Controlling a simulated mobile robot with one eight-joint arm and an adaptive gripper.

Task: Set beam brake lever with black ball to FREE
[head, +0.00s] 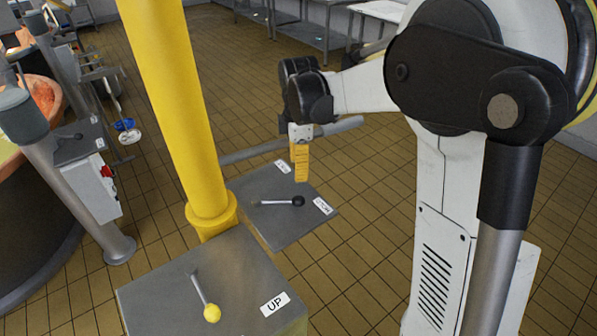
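The lever with the black ball (298,201) lies on a grey metal plate (268,229) beside the yellow post. Its thin rod runs nearly level from the left, and the ball end points right, close to a small white label (322,206). A second white label (283,167) sits at the plate's far edge. The lettering on both is too small to read for sure. My gripper (301,178), with yellow-orange fingers pointing down, appears above the plate's far side, behind the ball in the picture and apart from it. The fingers overlap from this side, so their opening is hidden.
A nearer grey box has a lever with a yellow ball (212,313) and an UP label (274,304). The thick yellow post (178,100) rises just left of the black-ball lever. A copper vat (38,100) stands far left. Tiled floor right of the plate is clear.

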